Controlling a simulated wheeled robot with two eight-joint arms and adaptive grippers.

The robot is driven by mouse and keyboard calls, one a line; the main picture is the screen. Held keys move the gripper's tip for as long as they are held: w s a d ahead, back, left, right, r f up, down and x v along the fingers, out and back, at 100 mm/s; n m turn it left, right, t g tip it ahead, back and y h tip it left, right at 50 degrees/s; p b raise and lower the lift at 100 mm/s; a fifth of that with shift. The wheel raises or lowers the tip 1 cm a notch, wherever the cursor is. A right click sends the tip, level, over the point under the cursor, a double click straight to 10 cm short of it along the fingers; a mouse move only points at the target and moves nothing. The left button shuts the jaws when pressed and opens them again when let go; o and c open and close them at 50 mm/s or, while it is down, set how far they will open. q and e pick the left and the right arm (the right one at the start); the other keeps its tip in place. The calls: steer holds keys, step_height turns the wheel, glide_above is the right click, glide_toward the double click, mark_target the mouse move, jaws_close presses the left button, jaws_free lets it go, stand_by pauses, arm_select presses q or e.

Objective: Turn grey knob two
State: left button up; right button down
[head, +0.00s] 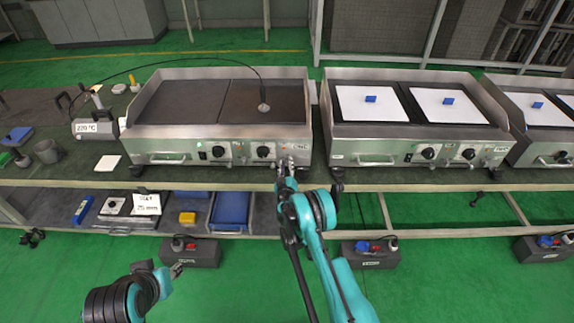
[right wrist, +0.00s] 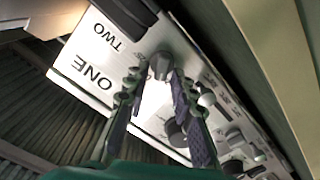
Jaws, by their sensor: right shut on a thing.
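The left heating element (head: 150,145) has a steel front with two black knobs, (head: 218,152) and (head: 263,152), and small grey parts near them. My right gripper (head: 285,165) is at the right end of this front. In the right wrist view, my right gripper (right wrist: 158,80) has its fingers on either side of a grey knob (right wrist: 160,64), shut on it. The knob is beside a white label reading ONE and TWO (right wrist: 100,60). My left gripper (head: 176,268) is low at the left, away from the bench; its fingers are too small to read.
A second heating element (head: 400,145) with white sheets and blue blocks stands to the right. A temperature display (head: 95,129) with a cable stands at the left. A lower shelf holds blue trays (head: 230,207).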

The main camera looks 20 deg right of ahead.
mark_target(286, 142)
steer(key=n, duration=0.5)
steer(key=shift+w+a+f, duration=0.1)
steer(key=shift+f, duration=0.05)
stand_by(0.4)
steer(key=c, duration=1.6)
jaws_free()
steer(key=shift+f, duration=0.1)
steer(key=shift+o, duration=0.2)
step_height(286, 142, up, 10)
